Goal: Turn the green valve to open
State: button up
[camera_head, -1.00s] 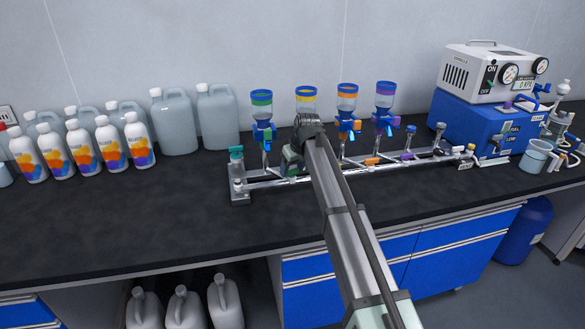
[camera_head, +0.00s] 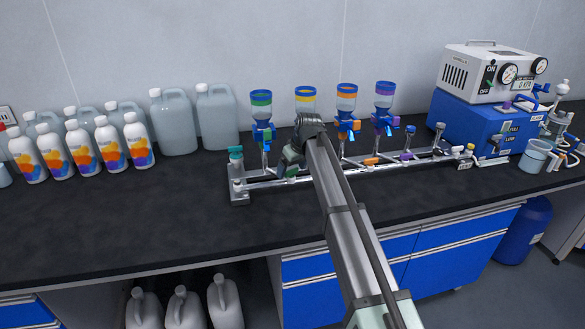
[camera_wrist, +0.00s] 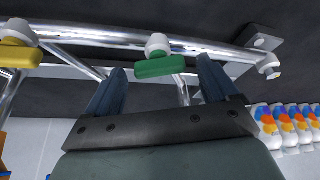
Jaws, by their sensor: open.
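The green valve handle (camera_wrist: 160,66) is a flat bar under a white knob on a metal pipe. In the wrist view it lies between my two fingers, crosswise to them, with a visible gap on each side. My gripper (camera_wrist: 162,68) is open, its dark blue fingertips on either side of the handle. In the head view my gripper (camera_head: 292,156) is low over the metal manifold (camera_head: 262,184), near the green-banded funnel (camera_head: 261,103). My wrist hides most of the green handle there.
A yellow valve handle (camera_wrist: 20,53) is beside the green one on the pipe. Yellow (camera_head: 306,98), orange (camera_head: 347,96) and purple-banded (camera_head: 385,97) funnels stand in a row. A blue pump (camera_head: 470,125) is at right; several white bottles (camera_head: 110,147) are at left. The front bench is clear.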

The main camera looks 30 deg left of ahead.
aim_at(291, 170)
jog(key=shift+r, duration=0.1)
jog(key=shift+d+r, duration=0.2)
jog(key=shift+r, duration=0.25)
jog(key=shift+v, duration=1)
jog(key=s+d, duration=0.4)
jog(key=d, duration=0.7)
jog(key=shift+s, duration=0.3)
